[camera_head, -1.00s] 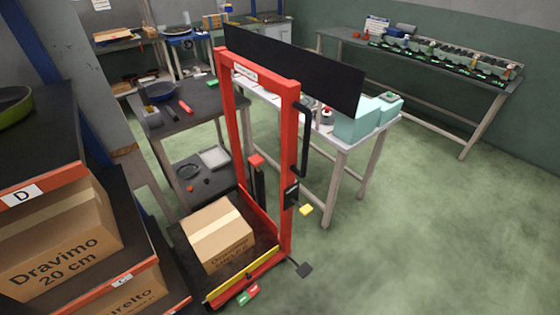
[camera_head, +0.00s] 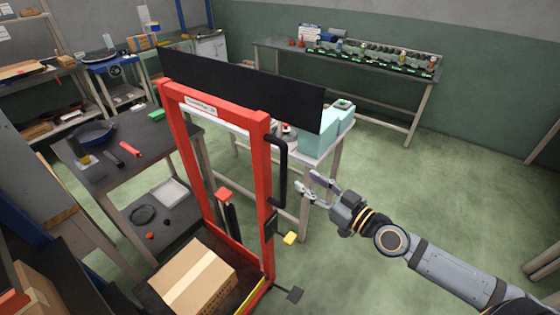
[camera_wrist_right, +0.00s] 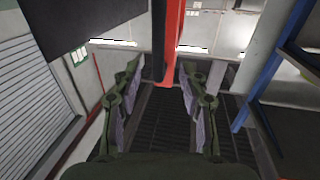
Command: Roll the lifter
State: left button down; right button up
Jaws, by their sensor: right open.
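The lifter (camera_head: 262,165) is a red upright frame with a black handle (camera_head: 283,180) on its right post. A cardboard box (camera_head: 195,277) sits low at its base, which is partly cut off by the bottom of the head view. My right gripper (camera_head: 312,186) is open and empty, just right of the handle and apart from it. In the right wrist view the open fingers (camera_wrist_right: 157,95) stand either side of a gap, with a red post (camera_wrist_right: 172,45) beyond them. My left gripper is not in view.
A dark table (camera_head: 75,160) with a pan and tools stands left of the lifter. A white table (camera_head: 318,150) with teal boxes (camera_head: 330,122) stands close behind it. Green floor (camera_head: 440,200) is clear on the right.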

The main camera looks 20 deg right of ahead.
aim_at(283, 164)
jog(key=p+x, duration=0.6)
jog(key=x, duration=0.4)
jog(key=shift+w, duration=0.2)
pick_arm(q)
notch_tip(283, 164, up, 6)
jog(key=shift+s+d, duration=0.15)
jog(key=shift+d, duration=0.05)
pick_arm(e)
jog(key=shift+d, duration=0.1)
grip_shut()
jog(key=shift+w+f, duration=0.1)
